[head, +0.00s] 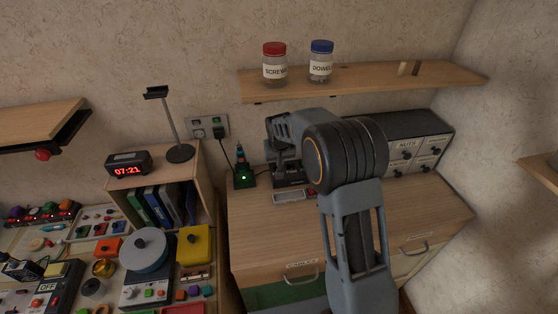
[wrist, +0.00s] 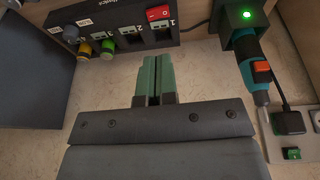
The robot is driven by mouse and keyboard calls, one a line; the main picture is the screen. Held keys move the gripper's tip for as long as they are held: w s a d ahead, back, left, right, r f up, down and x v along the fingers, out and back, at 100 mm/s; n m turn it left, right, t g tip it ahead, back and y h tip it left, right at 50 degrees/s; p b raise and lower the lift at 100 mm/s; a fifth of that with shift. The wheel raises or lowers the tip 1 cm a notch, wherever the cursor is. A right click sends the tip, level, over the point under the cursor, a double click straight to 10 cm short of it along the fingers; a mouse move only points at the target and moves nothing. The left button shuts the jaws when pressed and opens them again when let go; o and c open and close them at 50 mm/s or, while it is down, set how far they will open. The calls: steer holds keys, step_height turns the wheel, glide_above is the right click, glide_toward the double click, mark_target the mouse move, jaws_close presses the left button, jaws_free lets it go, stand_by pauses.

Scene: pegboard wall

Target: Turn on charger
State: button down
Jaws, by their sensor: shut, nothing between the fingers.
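A black dock with a lit green light (wrist: 247,14) holds a teal and orange screwdriver (wrist: 246,62) in the wrist view. The dock shows in the head view (head: 243,177), left of my arm. Beside it is a black device with a red rocker switch (wrist: 159,13) and several numbered slots, partly hidden by my arm in the head view (head: 291,174). I cannot tell which one is the charger. My gripper (wrist: 156,60) is shut and empty, its green fingertips close to the slotted device in the picture; contact is unclear.
A wall outlet (head: 208,127) has a black plug (wrist: 288,121) in it. A shelf (head: 360,77) with two jars hangs above. The cabinet's front top is clear.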

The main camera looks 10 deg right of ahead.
steer(key=s+d+r, duration=0.2)
steer(key=s+r, duration=1)
steer(key=s, duration=0.3)
steer(key=s+d+t, duration=0.1)
steer(key=s, duration=1.3)
steer(key=shift+y, duration=0.3)
steer(key=shift+d, duration=0.15)
